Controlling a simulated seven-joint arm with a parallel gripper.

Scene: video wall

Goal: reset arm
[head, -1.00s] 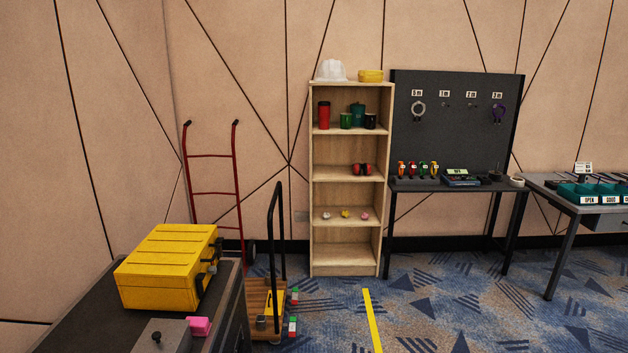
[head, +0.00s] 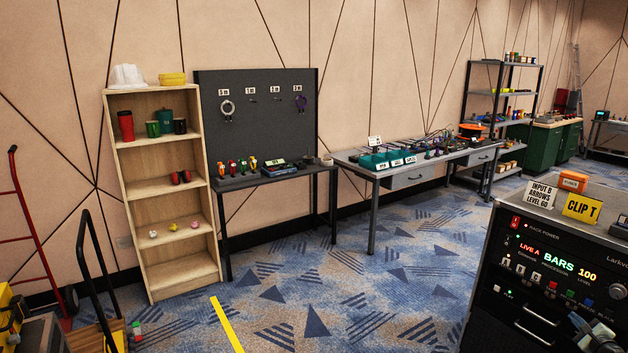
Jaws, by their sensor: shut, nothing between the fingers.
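My gripper (head: 590,330) shows at the bottom right edge of the head view, partly cut off by the frame. It is shut and empty, in front of the lower right of a black rack unit (head: 505,290). The rack's panel has a lit display reading "LIVE A BARS 100", several buttons and handles. I cannot tell how far the gripper is from the panel.
Signs reading "INPUT B ARROWS LEVEL 60" (head: 540,194) and "CLIP T" (head: 582,207) and an orange box (head: 573,181) stand on the rack. A wooden shelf (head: 155,205), a pegboard desk (head: 270,177) and a long table (head: 410,180) line the wall. The carpet (head: 390,270) between is largely clear.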

